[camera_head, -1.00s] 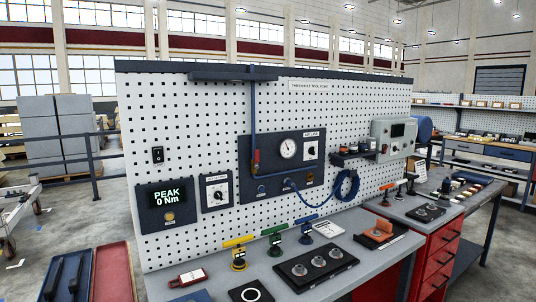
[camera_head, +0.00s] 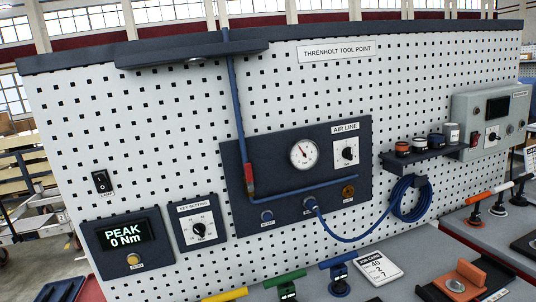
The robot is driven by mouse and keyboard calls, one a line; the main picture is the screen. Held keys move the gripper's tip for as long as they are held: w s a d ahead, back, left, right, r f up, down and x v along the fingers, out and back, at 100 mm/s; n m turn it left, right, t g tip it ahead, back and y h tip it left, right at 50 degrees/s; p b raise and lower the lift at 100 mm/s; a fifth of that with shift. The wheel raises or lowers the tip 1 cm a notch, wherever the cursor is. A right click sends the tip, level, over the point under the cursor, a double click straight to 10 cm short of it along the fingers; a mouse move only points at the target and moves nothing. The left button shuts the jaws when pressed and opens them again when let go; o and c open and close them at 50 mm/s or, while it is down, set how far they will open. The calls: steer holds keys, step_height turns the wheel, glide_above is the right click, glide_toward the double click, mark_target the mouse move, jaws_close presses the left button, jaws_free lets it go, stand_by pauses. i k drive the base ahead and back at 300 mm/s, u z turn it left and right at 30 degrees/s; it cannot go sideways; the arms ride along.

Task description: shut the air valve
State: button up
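The dark air panel (camera_head: 285,205) is mounted on a white pegboard in the middle of the view. A blue pipe (camera_head: 237,100) comes down from above to a small valve with a red lever (camera_head: 248,174) at the panel's left side. The lever stands nearly upright, along the pipe. A round white gauge (camera_head: 303,153) sits right of it, its needle pointing up and left. Right of that is a white AIR LINE dial (camera_head: 346,153) with a black knob; its markings are too small to read. My gripper is not in view.
A coiled blue hose (camera_head: 411,200) hangs at right, running from a panel fitting. A small shelf (camera_head: 425,156) with small tins and a grey box (camera_head: 488,118) protrude beyond it. A dark overhead bar (camera_head: 190,53) juts out above. Tools and a card (camera_head: 365,267) lie on the bench below.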

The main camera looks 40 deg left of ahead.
mark_target(248, 169)
steer(key=u, duration=0.4)
steer(key=i, duration=1.1)
steer(key=u, duration=0.65)
